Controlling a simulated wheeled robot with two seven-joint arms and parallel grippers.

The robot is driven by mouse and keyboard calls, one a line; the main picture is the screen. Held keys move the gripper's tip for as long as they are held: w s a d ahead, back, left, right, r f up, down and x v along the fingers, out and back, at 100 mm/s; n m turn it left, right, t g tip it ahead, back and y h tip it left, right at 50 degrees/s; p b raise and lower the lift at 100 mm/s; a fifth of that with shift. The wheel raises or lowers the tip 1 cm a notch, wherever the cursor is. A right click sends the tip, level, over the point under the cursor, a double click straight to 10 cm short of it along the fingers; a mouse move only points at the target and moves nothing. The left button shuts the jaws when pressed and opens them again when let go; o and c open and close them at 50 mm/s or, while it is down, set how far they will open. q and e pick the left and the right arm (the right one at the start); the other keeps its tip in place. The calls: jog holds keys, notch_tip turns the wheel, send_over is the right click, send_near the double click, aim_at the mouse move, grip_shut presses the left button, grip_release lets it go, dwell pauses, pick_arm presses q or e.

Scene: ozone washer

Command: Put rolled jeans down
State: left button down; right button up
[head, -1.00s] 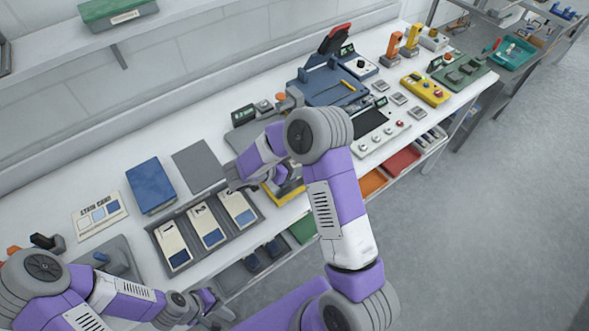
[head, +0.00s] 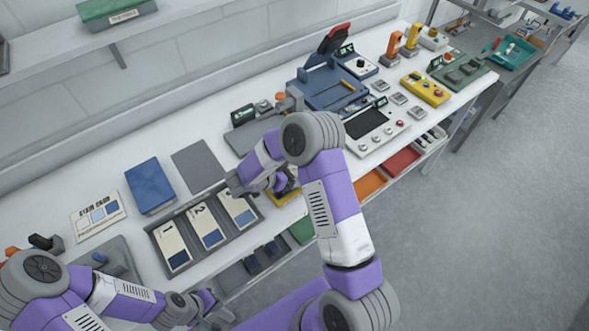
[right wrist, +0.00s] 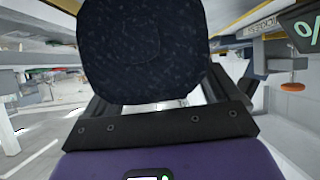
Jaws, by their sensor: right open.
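A dark navy speckled roll, the rolled jeans (right wrist: 145,50), fills the upper middle of the right wrist view. My right gripper (right wrist: 158,92) has its dark fingers spread to either side behind it; the roll hides the fingertips, and I cannot tell whether they touch it.
A grey tray (head: 208,247) with several cards lies on the white bench (head: 140,178), by a blue folder (head: 150,186) and a grey pad (head: 201,166). Dark blue items (head: 252,263) sit on the lower shelf. Devices crowd the far bench. The floor at right is clear.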

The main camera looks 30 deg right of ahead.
jog(key=shift+a+r, duration=0.1)
jog(key=shift+r, duration=0.15)
jog(key=v, duration=1.1)
jog(key=shift+a+r, duration=0.15)
jog(key=shift+a, duration=0.2)
jog(key=shift+s+p, duration=0.1)
jog(key=shift+p, duration=0.2)
